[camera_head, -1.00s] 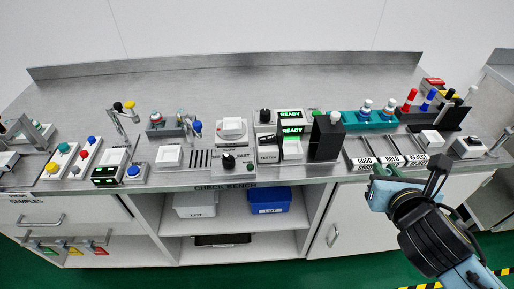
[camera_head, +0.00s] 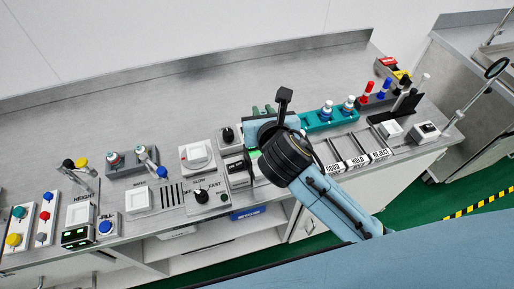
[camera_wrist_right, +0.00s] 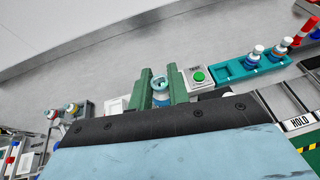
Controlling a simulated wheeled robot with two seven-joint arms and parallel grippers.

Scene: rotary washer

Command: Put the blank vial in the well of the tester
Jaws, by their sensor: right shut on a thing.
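In the right wrist view, my right gripper (camera_wrist_right: 160,82) is shut on a small vial (camera_wrist_right: 159,96) with a pale blue, ring-like top, held between its two green fingers. In the head view the right gripper (camera_head: 262,112) is over the bench, left of the teal rack (camera_head: 316,122), and its wrist hides most of what lies beneath. The tester's well is not visible; the arm covers that area. A green button box (camera_wrist_right: 199,77) shows just right of the fingers in the wrist view. My left gripper is not in view.
The teal rack holds two capped vials (camera_head: 349,103), with an empty slot at its left in the wrist view. GOOD, HOLD and REJECT lanes (camera_head: 357,162) lie right of my arm. A dial box (camera_head: 200,193) stands to its left. The rear bench is clear.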

